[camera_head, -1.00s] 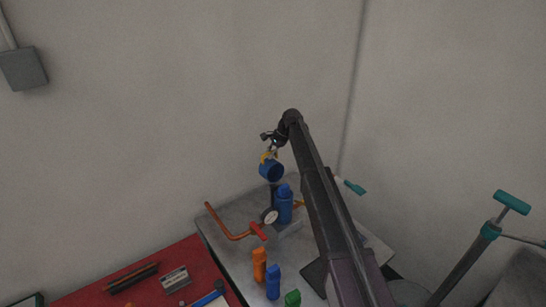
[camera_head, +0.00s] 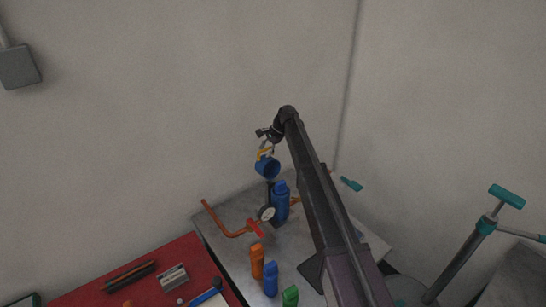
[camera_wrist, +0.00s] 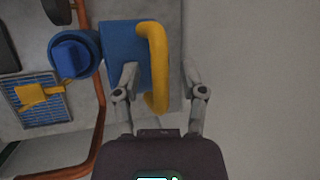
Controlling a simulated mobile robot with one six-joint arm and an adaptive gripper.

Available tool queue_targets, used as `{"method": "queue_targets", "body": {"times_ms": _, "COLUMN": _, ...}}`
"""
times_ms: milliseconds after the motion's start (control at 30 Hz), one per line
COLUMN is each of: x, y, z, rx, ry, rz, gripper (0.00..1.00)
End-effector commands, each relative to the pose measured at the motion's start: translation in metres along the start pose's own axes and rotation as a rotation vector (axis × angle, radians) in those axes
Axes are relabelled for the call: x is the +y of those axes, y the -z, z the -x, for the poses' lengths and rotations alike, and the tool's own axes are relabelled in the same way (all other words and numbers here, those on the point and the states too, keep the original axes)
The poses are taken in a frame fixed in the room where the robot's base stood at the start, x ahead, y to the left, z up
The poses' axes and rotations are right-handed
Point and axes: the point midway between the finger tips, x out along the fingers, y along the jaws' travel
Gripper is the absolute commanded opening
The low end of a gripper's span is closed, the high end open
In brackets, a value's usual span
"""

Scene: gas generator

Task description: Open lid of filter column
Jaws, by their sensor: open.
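The blue lid (camera_head: 267,169) with its yellow handle (camera_head: 264,152) is above the table in the head view, tilted with its darker round face toward the camera. In the wrist view the blue lid (camera_wrist: 115,45) shows from the side, with the yellow handle (camera_wrist: 155,65) on its right. My gripper (camera_wrist: 160,72) is open around the handle: one finger overlaps the lid on the handle's left, the other is right of it. My gripper is small and dark in the head view (camera_head: 269,143). I cannot tell whether the fingers touch the handle.
A blue bottle (camera_head: 281,203) stands below the lid, beside a round gauge (camera_head: 267,213) and a copper pipe with a red handle (camera_head: 256,228). Orange (camera_head: 257,261), blue (camera_head: 271,279) and green (camera_head: 290,296) items are in front. A red mat (camera_head: 190,255) with tools lies left.

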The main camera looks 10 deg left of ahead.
Motion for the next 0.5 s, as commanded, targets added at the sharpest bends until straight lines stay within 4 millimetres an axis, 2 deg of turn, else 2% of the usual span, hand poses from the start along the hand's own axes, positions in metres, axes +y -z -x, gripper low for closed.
{"method": "queue_targets", "body": {"times_ms": 267, "x": 0.01, "y": -0.003, "z": 0.006, "rx": 0.0, "ry": 0.0, "rz": 0.0, "gripper": 0.54}}
{"method": "queue_targets", "body": {"times_ms": 500, "x": 0.034, "y": -0.008, "z": 0.016, "rx": 0.0, "ry": -0.001, "rz": -0.002, "gripper": 0.54}}
